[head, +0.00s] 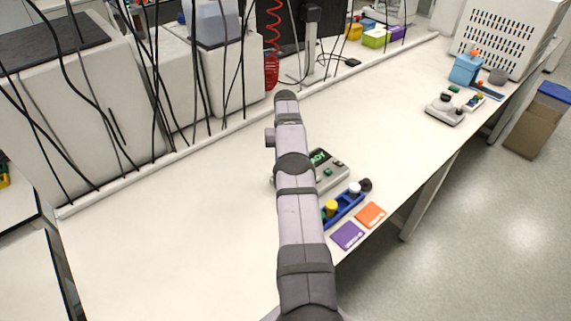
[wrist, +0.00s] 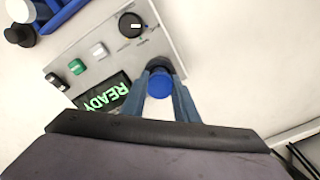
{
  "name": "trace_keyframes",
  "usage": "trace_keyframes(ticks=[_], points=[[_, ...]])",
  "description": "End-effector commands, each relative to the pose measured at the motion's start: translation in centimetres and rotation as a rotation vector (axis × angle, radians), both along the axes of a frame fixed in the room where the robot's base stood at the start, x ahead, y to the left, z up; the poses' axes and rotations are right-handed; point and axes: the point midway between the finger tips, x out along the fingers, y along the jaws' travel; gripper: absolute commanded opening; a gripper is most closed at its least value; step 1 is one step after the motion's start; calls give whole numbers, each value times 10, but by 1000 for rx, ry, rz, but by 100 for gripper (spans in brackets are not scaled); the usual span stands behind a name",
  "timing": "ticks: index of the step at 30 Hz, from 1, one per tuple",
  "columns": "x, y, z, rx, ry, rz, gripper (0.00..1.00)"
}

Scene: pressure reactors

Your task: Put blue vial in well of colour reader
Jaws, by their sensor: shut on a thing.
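The colour reader is a grey box (head: 333,177) on the bench in the head view, partly hidden by my arm. In the wrist view its panel (wrist: 120,55) has a dark screen reading READY in green, buttons and a black knob. The blue vial (wrist: 159,84) shows by its round blue top in the wrist view. My gripper (wrist: 159,88) is shut on it, one finger on each side. The vial is at the dark round well (wrist: 158,64) near the panel's edge. I cannot tell how deep it sits. In the head view my arm hides gripper and vial.
A blue rack (head: 347,207) with yellow and white-topped vials stands in front of the reader. Purple (head: 347,236) and orange (head: 371,214) cards lie by the bench's front edge. The bench left of my arm is clear. Black cables hang at the back left.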

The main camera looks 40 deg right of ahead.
Motion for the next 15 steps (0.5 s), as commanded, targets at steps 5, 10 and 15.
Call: trace_keyframes(ticks=[5, 10, 15], points=[[0, 0, -1, 0, 0, 0, 5], [0, 0, -3, 0, 0, 0, 5], [0, 0, -4, 0, 0, 0, 5]])
